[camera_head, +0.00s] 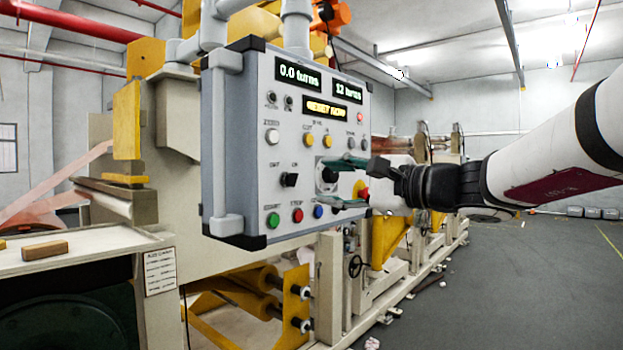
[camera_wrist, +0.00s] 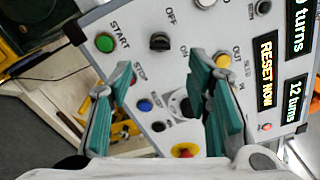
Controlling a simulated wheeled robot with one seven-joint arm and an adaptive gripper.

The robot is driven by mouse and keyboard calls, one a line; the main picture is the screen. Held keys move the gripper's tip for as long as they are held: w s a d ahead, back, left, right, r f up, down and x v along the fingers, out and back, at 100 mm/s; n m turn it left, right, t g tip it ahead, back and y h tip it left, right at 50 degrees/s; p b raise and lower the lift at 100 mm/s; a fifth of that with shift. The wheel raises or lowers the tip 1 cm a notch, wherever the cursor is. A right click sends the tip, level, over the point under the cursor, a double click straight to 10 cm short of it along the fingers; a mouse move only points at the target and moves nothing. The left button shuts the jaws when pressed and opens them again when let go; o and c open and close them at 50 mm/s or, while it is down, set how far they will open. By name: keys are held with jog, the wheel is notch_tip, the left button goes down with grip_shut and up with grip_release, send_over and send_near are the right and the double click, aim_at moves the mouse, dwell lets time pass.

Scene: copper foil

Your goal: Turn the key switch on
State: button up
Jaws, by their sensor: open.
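The switch with OFF and ON labels is a black knob (camera_head: 289,180) on the grey control panel (camera_head: 240,120). In the wrist view the same black knob (camera_wrist: 160,41) lies just beyond the fingertips, near the line between them. Which label it points to is unclear. My gripper (camera_head: 320,182) is open and empty, with its green fingers spread in front of the panel, to the right of the knob. The fingers also show in the wrist view (camera_wrist: 160,66). A round dial with a black centre (camera_head: 327,176) sits behind the fingers and is partly hidden.
Below the knob are a green START button (camera_head: 273,220), a red STOP button (camera_head: 298,215) and a blue button (camera_head: 318,212). Displays (camera_head: 325,108) sit at the panel top. A red emergency knob (camera_head: 363,194) is close to my gripper. A wooden block (camera_head: 44,250) lies on the left ledge.

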aim_at(287, 179)
jog(key=p+x, duration=0.1)
jog(key=x, duration=0.8)
jog(key=shift+w+a, duration=0.1)
